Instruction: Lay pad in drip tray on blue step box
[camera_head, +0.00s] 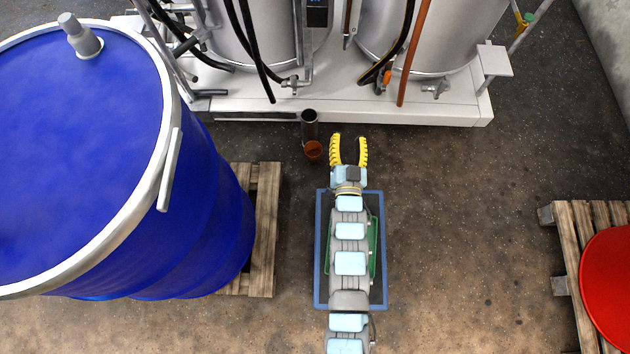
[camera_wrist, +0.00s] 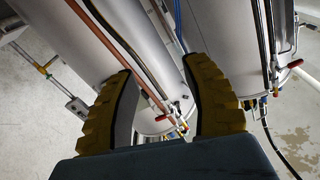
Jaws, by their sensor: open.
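A blue-edged rectangular box (camera_head: 319,260) with a dark top stands on the floor under my arm in the head view. A green rim (camera_head: 375,250) shows on both sides of the arm, within the blue edge; the arm hides its middle, so I cannot tell what lies inside. I cannot make out a pad in either view. My gripper (camera_head: 349,152) is beyond the box's far edge, its yellow fingers apart with nothing between them. The wrist view also shows the gripper (camera_wrist: 165,100) open and empty, with the steel tanks beyond it.
A large blue drum (camera_head: 80,140) stands on a wooden pallet (camera_head: 265,225) at left. A red drum (camera_head: 610,285) sits on another pallet (camera_head: 575,235) at right. Tanks on a white skid (camera_head: 400,110) close off the back. A dark cylinder (camera_head: 309,122) and brown cup (camera_head: 313,151) are left of the gripper.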

